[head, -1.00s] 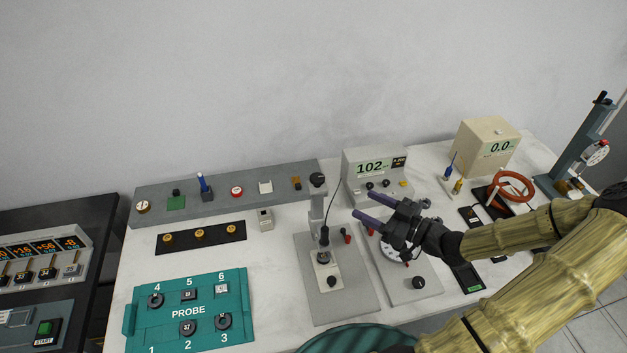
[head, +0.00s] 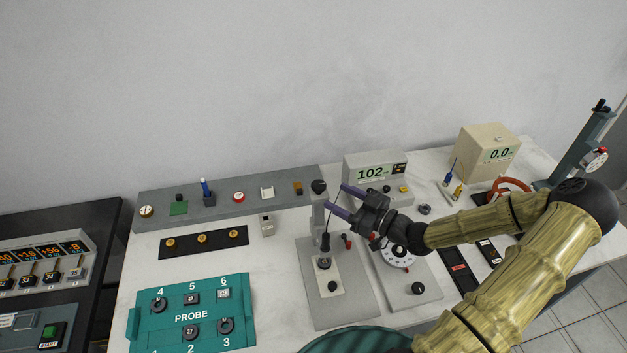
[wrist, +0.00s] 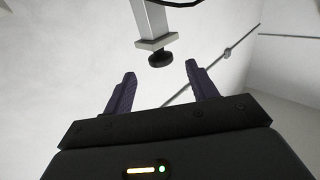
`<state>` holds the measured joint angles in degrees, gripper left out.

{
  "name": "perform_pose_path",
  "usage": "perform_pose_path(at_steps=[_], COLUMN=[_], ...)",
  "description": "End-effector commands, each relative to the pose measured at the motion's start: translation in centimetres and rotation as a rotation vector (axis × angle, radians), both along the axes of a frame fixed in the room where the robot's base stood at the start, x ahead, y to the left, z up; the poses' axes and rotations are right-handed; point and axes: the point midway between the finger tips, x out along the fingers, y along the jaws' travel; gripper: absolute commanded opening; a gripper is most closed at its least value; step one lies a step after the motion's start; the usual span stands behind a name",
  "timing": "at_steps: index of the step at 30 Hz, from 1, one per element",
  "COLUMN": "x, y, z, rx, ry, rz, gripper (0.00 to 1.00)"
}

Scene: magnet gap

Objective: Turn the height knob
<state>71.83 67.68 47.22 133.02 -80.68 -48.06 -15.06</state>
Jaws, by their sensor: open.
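The height knob, a black round knob (head: 318,186), sits at the top of the grey stand's column (head: 317,220). In the wrist view a black knob (wrist: 161,59) shows at the end of a light grey square post, between the lines of the two fingers and just beyond their tips. My gripper (head: 336,198) has purple fingers pointing left toward the column top. It is open and empty, close to the right of the knob and apart from it. In the wrist view both fingertips (wrist: 161,70) are well spread.
The stand's base plate (head: 355,305) carries a probe with a black cable. A meter reading 102 (head: 373,172) stands behind my gripper. A grey control strip (head: 220,207) runs along the wall. A teal probe tray (head: 165,322) lies at the front left.

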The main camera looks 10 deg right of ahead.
Motion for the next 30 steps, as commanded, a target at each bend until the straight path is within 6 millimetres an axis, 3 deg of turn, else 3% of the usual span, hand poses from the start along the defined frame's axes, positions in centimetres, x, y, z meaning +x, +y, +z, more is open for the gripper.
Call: perform_pose_path(at_steps=[12, 18, 26, 30], x=[5.4, 6.7, 6.8, 6.8], y=[5.1, 5.8, 5.9, 5.9], z=[0.2, 0.1, 0.0, 0.0], rx=[0.002, 0.001, 0.0, 0.0], ry=[0.001, 0.001, 0.0, 0.0], rz=[0.004, -0.003, -0.004, -0.003], gripper=[0.58, 0.58, 0.58, 0.34])
